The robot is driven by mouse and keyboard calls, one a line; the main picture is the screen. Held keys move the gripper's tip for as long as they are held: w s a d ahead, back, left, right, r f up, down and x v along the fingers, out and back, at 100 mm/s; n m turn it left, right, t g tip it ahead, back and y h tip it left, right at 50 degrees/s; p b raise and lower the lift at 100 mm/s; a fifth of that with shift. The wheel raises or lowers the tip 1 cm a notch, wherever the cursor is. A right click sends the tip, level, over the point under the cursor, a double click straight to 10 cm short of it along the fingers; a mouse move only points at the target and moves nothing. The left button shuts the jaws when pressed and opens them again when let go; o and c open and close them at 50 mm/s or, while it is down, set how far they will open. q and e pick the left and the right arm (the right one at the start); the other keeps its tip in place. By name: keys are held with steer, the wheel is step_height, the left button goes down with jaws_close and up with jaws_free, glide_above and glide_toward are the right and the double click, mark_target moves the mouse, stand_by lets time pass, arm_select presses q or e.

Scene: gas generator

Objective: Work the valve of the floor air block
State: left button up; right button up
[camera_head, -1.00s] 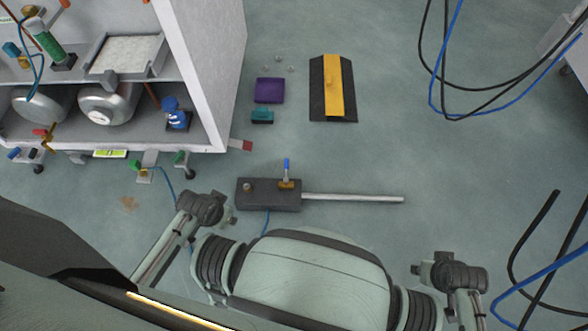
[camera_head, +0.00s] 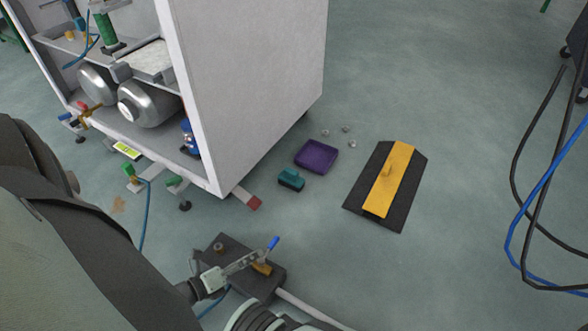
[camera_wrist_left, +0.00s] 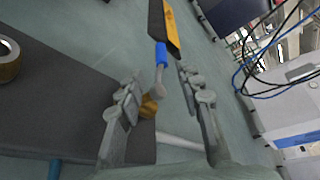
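The floor air block (camera_head: 232,247) is a dark box on the floor at the lower middle of the head view. Its valve has a brass body (camera_head: 262,268) and a blue-tipped lever (camera_head: 273,243). My left gripper (camera_head: 256,258) is over the block, beside the lever. In the left wrist view, the left gripper (camera_wrist_left: 161,78) is open, with one finger on each side of the lever. The blue lever tip (camera_wrist_left: 161,54) shows just beyond the fingertips, and the brass body (camera_wrist_left: 148,107) is partly behind a finger. Contact cannot be told. My right gripper is out of view.
A white cabinet (camera_head: 245,90) with tanks stands at the upper left. A purple tray (camera_head: 316,156), a teal object (camera_head: 291,180) and a black-and-yellow ramp (camera_head: 388,185) lie on the floor. A pale pipe (camera_head: 308,308) leaves the block. Cables (camera_head: 530,200) hang at right.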

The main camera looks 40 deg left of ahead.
mark_target(272, 242)
arm_select(q)
steer(key=shift+m, duration=0.3)
steer(key=shift+r+b+x, duration=0.15)
steer(key=shift+b+x, duration=0.3)
steer(key=shift+x, duration=1.6)
steer(key=shift+r+b+x, duration=0.15)
steer(key=shift+b+x, duration=0.3)
steer(key=shift+x, duration=1.55)
steer(key=shift+w+a, duration=0.1)
steer(key=shift+a, duration=0.05)
jaws_close()
